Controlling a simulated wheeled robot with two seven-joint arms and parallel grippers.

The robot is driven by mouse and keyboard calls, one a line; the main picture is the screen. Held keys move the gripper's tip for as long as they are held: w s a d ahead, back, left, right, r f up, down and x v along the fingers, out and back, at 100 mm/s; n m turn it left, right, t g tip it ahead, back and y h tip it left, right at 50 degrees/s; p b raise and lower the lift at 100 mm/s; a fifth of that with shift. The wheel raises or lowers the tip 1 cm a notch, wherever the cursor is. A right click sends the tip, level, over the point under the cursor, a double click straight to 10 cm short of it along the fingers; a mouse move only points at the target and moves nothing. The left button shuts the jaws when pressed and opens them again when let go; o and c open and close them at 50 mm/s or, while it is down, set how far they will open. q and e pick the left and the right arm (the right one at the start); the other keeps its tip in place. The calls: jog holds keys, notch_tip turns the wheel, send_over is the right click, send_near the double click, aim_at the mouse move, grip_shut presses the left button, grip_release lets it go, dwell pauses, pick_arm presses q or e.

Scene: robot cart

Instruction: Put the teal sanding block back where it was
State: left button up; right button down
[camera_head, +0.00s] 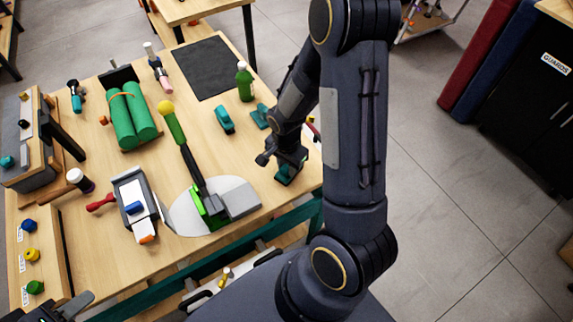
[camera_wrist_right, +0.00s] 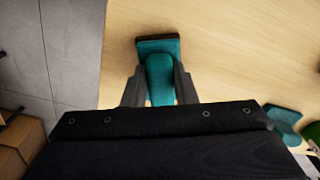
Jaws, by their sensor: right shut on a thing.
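My right gripper (camera_head: 283,163) is shut on a teal sanding block (camera_head: 288,174) near the right edge of the workbench (camera_head: 150,262). In the right wrist view the teal sanding block (camera_wrist_right: 160,75) sits between the two fingers (camera_wrist_right: 160,92), its dark-edged base pointing away from the gripper. I cannot tell whether it touches the bench top. Two more teal blocks stand on the bench, one (camera_head: 224,119) left of the gripper and one (camera_head: 260,116) behind it, partly beside my arm. My left gripper (camera_head: 68,305) shows only partly at the bottom left corner; its fingers are unclear.
A green bottle (camera_head: 244,84) stands behind the teal blocks, by a dark mat (camera_head: 207,68). A green-and-grey tool (camera_head: 208,200) lies on a pale disc (camera_head: 183,213) left of the right gripper. Green rolls (camera_head: 133,116) lie further left. Bare wood surrounds the held block.

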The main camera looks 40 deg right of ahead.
aim_at(286, 166)
jog(key=shift+f, duration=0.15)
jog(key=c, duration=1.2)
grip_release()
jog(key=shift+o, duration=0.2)
notch_tip(286, 166, up, 12)
jog(key=s+a+r+n+t+y, duration=0.3)
jog(key=s+a+r+n+t, duration=0.2)
jog(key=s+a+r+n, duration=0.4)
jog(key=s+r+n, duration=0.3)
jog(key=s+n, duration=0.1)
jog(key=shift+a+r+t+y+p, duration=0.2)
jog(key=shift+a+t+y+p, duration=0.1)
jog(key=shift+y+p, duration=0.1)
jog(key=shift+d, duration=0.1)
